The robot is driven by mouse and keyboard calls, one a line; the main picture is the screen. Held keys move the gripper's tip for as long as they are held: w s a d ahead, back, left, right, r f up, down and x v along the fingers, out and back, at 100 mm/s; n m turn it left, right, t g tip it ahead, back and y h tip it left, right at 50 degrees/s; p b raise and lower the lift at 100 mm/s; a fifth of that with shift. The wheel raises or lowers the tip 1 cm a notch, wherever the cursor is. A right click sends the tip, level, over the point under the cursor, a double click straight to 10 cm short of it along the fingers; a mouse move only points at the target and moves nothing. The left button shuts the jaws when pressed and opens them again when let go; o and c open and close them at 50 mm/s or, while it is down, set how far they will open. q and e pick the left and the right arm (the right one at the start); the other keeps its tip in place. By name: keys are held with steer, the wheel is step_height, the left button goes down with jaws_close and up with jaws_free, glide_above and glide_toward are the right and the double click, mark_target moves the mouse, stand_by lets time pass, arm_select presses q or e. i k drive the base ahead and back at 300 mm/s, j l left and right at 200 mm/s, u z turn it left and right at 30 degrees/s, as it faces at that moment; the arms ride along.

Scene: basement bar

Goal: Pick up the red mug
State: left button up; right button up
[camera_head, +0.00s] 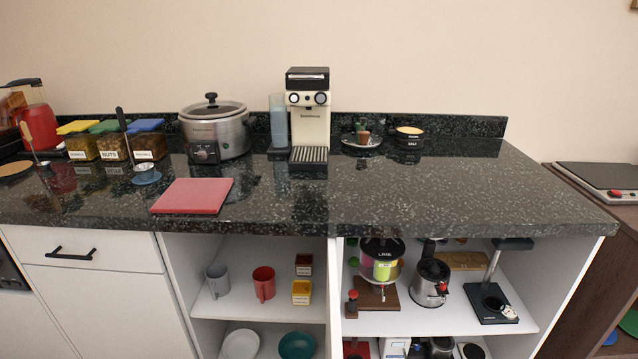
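The red mug (263,283) stands upright on the upper shelf (235,310) of the open left cubby under the counter. Its handle is at its lower middle, facing the front. A grey mug (217,281) stands to its left, apart from it. Two small boxes, one dark red (303,265) and one yellow (301,292), stand to its right. Neither of my grippers shows in the head view.
The dark stone counter (420,190) overhangs the shelf. A pink board (193,196) lies near its front edge. A slow cooker (215,130) and a coffee machine (308,115) stand behind. The white divider (334,300) bounds the cubby on the right.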

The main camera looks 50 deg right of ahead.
mark_target(265, 277)
steer(key=k+l+z, duration=0.1)
steer(key=z, duration=0.3)
steer(key=k+l+z, duration=0.15)
steer(key=z, duration=0.2)
steer(key=l+z, duration=0.2)
steer(key=z, duration=0.2)
steer(key=k, duration=0.05)
